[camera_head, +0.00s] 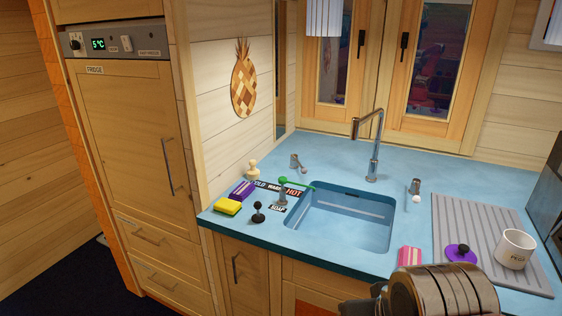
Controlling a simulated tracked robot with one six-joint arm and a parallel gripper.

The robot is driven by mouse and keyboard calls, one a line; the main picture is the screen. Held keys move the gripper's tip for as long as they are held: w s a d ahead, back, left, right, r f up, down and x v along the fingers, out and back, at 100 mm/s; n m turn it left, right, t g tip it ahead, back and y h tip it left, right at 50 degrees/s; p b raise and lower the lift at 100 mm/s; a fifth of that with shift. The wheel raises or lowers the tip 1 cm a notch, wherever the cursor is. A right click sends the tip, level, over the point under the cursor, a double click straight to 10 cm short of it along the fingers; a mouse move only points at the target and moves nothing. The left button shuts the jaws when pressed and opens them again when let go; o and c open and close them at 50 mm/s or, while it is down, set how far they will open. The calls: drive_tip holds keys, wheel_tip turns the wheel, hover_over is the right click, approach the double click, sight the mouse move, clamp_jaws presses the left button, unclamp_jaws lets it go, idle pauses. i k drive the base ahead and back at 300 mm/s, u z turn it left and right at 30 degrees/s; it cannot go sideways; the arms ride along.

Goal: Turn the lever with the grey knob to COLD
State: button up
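A printed strip reading COLD, WARM, HOT (274,188) lies on the blue counter left of the sink, with COLD at its left end and HOT at its right. A metal post with a green lever (284,190) stands by HOT, the lever pointing right. A small metal lever with a pale, greyish knob (299,162) stands behind the sink's left corner. Another, with a whitish knob (415,190), stands right of the sink. I cannot tell for sure which knob is the grey one. Only a metallic part of my arm shows at the bottom right; my gripper's fingers are not visible.
A yellow sponge (228,207), a purple box (242,191), a pale figure (252,169) and a black-knobbed piece (258,212) crowd the left counter. The tall faucet (374,148) rises behind the empty sink (340,218). A mug (515,250) and a purple lid (460,253) are right.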

sight(294, 157)
drive_tip(key=u, duration=0.65)
drive_tip(key=i, duration=0.9)
drive_tip(key=u, duration=0.55)
